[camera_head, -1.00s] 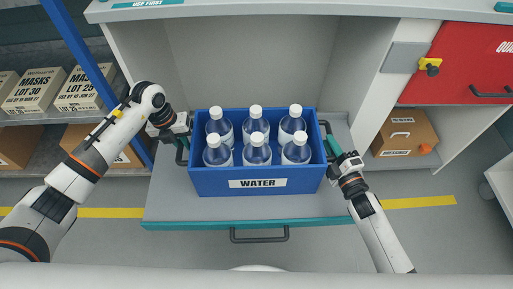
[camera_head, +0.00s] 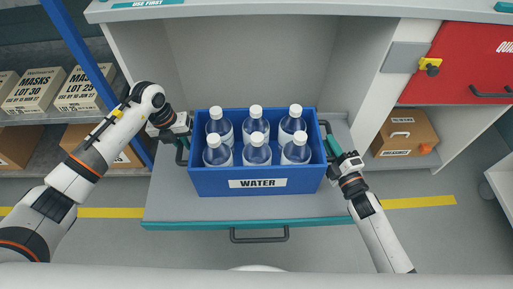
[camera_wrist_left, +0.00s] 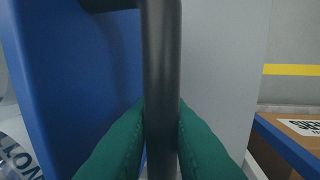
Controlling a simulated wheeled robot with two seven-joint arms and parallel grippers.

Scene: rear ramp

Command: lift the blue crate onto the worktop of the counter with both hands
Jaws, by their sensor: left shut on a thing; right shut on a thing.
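The blue crate (camera_head: 210,184) labelled WATER holds several white-capped bottles (camera_head: 256,150) and rests level on the grey pull-out shelf (camera_head: 330,205) of the counter. My left gripper (camera_head: 183,142) is at the crate's left side, shut on its dark handle; the left wrist view shows the green fingers (camera_wrist_left: 161,140) pressed on both sides of the black handle bar (camera_wrist_left: 161,70). My right gripper (camera_head: 335,152) is at the crate's right side, shut on the right handle (camera_head: 325,130). The right fingertips are partly hidden. The worktop (camera_head: 260,9) of the counter shows at the top edge of the head view.
A red cabinet door (camera_head: 460,65) with a yellow latch stands at the right. A cardboard box (camera_head: 403,132) sits in the bay below it. A blue post (camera_head: 85,55) and shelves with boxes (camera_head: 85,90) are at the left. The pull-out shelf has a front handle (camera_head: 259,238).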

